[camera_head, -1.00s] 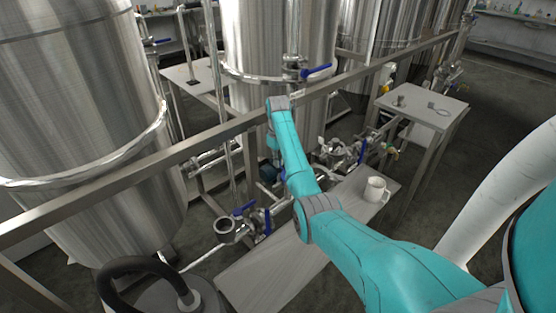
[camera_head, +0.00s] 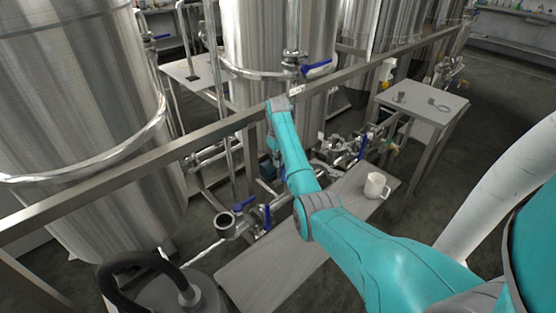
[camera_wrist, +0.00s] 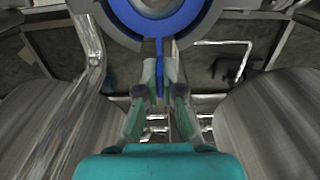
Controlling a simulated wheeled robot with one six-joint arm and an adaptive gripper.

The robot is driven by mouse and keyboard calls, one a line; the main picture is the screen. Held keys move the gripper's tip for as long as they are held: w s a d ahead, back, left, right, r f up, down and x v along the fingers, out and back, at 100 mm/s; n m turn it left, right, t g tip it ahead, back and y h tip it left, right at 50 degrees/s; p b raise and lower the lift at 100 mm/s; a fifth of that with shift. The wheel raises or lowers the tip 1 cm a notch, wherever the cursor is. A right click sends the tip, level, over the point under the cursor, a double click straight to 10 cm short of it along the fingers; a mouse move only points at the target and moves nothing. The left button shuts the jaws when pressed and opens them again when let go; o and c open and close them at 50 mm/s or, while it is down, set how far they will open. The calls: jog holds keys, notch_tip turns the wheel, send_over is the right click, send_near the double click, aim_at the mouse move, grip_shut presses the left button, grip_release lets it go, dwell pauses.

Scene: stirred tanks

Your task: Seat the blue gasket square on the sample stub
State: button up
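In the wrist view my gripper (camera_wrist: 160,74) is shut on the narrow tab of the blue gasket (camera_wrist: 156,32). The gasket ring extends beyond the fingertips at the top edge, which cuts it off. A wider grey ring (camera_wrist: 98,16) shows around the gasket, and pale metal shows through its middle. I cannot tell whether gasket and grey ring touch. In the head view my arm hides the gripper and gasket. An open round pipe end (camera_head: 225,220) faces up beside a blue valve handle; I cannot tell whether it is the sample stub.
A long metal rail (camera_head: 190,144) crosses between large steel tanks (camera_head: 75,110). A bench (camera_head: 262,272) with a white mug (camera_head: 376,185) lies below my arm. A small side table (camera_head: 425,104) holds small metal parts. A black hose (camera_head: 112,272) curves at lower left.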

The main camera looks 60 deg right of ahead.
jog(key=o, duration=0.5)
notch_tip(320, 180, up, 8)
jog(key=shift+f, duration=0.2)
jog(key=shift+f, duration=0.1)
dwell(0.6)
